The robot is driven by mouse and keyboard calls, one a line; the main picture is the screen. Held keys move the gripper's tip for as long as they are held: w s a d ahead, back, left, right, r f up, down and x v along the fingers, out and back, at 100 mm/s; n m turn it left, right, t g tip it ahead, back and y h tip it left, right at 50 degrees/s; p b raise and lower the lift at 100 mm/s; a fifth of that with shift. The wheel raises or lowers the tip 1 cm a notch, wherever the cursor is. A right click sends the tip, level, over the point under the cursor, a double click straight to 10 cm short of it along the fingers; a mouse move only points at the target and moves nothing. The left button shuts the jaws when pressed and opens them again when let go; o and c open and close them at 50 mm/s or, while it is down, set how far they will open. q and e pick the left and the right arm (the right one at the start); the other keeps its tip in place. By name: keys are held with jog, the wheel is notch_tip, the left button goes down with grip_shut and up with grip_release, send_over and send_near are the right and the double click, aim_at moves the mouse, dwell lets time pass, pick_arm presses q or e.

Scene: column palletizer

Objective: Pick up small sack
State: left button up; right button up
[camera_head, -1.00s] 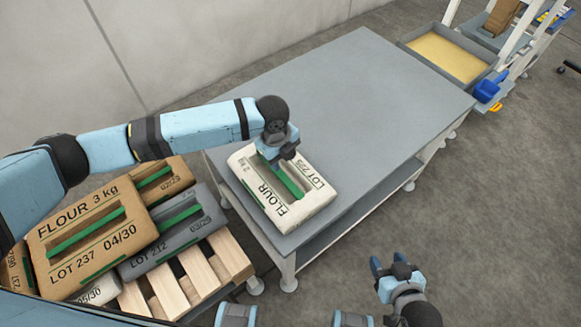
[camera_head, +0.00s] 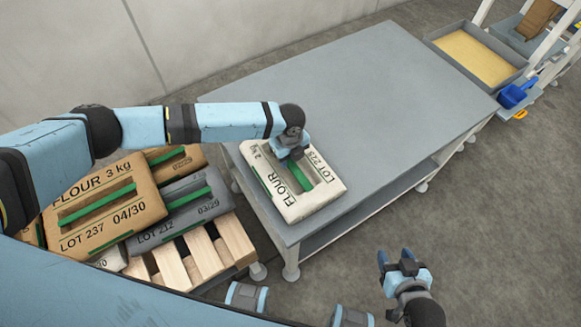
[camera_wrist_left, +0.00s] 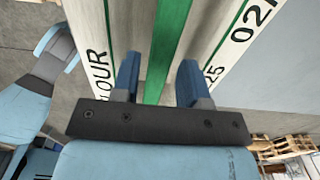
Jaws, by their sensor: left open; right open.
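A small white flour sack (camera_head: 318,196) with a green strap lies flat on the near left corner of the grey table (camera_head: 385,95). My left gripper (camera_head: 296,155) is over the far side of this sack. In the left wrist view the sack (camera_wrist_left: 208,30) fills the upper middle. The two blue fingers of my left gripper (camera_wrist_left: 160,75) are apart, one on each side of the green strap (camera_wrist_left: 168,40). I cannot tell whether the fingers touch the sack. My right gripper (camera_head: 393,258) is open and empty, off the table at the lower right, above the floor.
Brown and grey flour sacks (camera_head: 105,205) are stacked on a wooden pallet (camera_head: 200,255) left of the table. A tray of yellow material (camera_head: 478,55) and a blue scoop (camera_head: 515,94) are at the far right. The rest of the tabletop is clear.

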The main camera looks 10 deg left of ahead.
aim_at(291, 162)
pick_arm(q)
jog(key=shift+d+f, duration=0.1)
jog(key=shift+f, duration=1.85)
grip_shut()
jog(key=shift+w+r, duration=0.15)
jog(key=shift+r, duration=0.7)
notch_tip(291, 162, up, 18)
jog(key=shift+r, duration=0.2)
